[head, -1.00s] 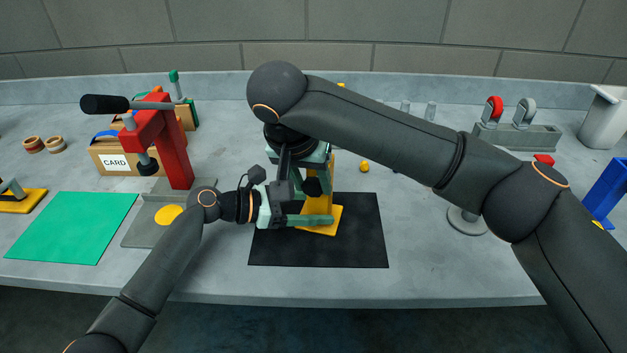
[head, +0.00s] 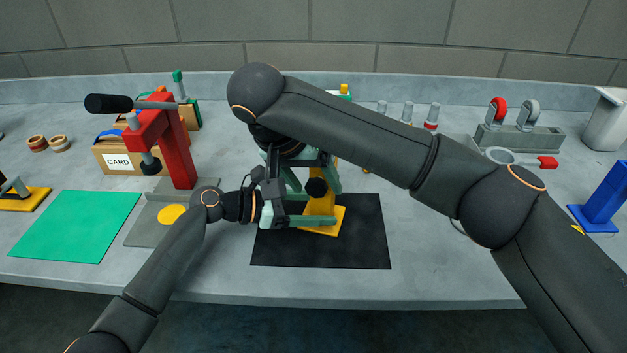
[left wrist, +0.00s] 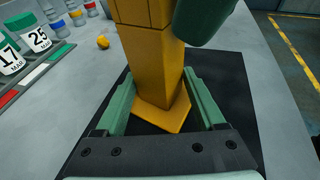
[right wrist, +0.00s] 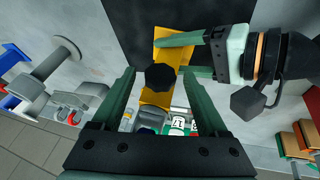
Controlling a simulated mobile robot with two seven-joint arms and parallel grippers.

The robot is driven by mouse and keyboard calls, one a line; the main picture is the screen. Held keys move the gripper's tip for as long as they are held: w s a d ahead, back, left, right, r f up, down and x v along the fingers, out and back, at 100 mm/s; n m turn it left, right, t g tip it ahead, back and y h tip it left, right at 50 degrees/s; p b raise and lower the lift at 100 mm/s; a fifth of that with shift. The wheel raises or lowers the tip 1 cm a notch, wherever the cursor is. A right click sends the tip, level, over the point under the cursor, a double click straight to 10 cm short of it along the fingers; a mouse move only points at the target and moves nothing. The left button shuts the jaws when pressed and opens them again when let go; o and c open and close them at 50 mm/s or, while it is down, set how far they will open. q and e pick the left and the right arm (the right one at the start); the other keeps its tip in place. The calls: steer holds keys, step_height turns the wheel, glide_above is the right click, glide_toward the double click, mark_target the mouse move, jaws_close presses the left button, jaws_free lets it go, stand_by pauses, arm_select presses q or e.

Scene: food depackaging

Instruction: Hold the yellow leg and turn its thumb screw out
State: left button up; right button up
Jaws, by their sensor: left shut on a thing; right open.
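The yellow leg (head: 322,207) stands upright on its flat foot on the black mat (head: 360,250). My left gripper (head: 318,213) is shut on the lower part of the leg; in the left wrist view the leg (left wrist: 155,65) stands between its fingers. The thumb screw's black knob (head: 316,187) sits on the near face of the leg, above the left gripper. My right gripper (head: 313,179) is open; in the right wrist view its fingertips lie on either side of the knob (right wrist: 160,77), with a gap on each side. My right arm hides the leg's top.
A red press (head: 172,140) and a card box (head: 118,160) stand at the left, beside a green mat (head: 75,228). A grey block with two wheels (head: 518,136) and a blue stand (head: 602,195) are at the right. The table front is clear.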

steer(key=shift+r, duration=0.1)
steer(key=v, duration=1.1)
steer(key=shift+s+a+r, duration=0.2)
steer(key=shift+a+r, duration=0.05)
steer(key=shift+r, duration=0.05)
arm_select(q)
steer(key=o, duration=1)
steer(key=shift+c, duration=0.2)
